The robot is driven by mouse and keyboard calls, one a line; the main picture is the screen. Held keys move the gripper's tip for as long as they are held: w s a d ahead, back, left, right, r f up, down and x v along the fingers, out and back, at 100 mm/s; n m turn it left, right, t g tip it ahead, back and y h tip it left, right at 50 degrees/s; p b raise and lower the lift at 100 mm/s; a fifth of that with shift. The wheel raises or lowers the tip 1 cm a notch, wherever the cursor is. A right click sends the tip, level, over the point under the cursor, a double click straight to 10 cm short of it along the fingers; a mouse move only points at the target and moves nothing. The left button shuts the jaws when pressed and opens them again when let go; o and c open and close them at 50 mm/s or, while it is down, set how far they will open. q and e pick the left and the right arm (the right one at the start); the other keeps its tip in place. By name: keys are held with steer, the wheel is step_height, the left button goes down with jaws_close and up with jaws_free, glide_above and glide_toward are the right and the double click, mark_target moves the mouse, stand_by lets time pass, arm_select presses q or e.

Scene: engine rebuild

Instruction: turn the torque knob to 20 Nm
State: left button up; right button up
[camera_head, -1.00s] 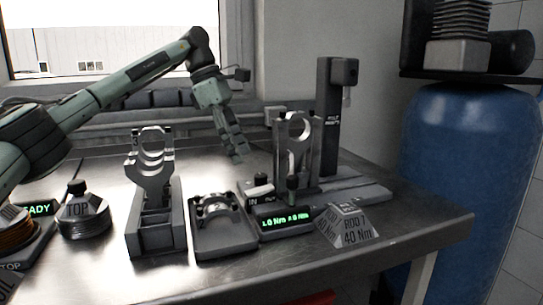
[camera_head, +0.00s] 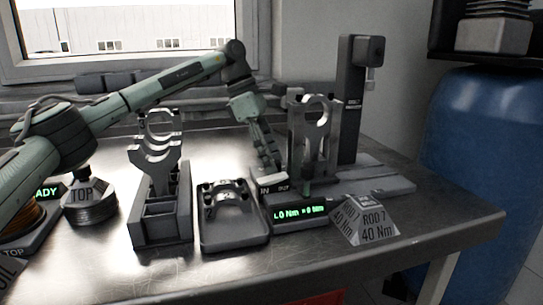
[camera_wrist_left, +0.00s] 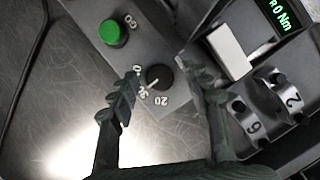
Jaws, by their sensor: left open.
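The torque knob (camera_wrist_left: 159,77) is a small black dial on a grey panel in the left wrist view. Its white pointer aims to the lower left, near a partly covered number mark. The 20 mark (camera_wrist_left: 161,100) is printed just below the knob. My left gripper (camera_wrist_left: 160,72) is open, with one finger on each side of the knob in that view; contact cannot be told. In the head view my left gripper (camera_head: 273,160) reaches down left of the upright fixture, and the knob is not visible there. My right gripper is not in view.
A green GO button (camera_wrist_left: 112,33) sits near the knob. A white block (camera_wrist_left: 229,52) and a tray with numbered caps (camera_wrist_left: 243,118) lie to the right. In the head view, the upright fixture (camera_head: 328,150), a lit display (camera_head: 300,213) and the ROD 7 40 Nm block (camera_head: 368,222) stand close by.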

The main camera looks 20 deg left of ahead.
arm_select(q)
steer(key=shift+c, duration=1.4)
steer(key=c, duration=0.5)
jaws_close()
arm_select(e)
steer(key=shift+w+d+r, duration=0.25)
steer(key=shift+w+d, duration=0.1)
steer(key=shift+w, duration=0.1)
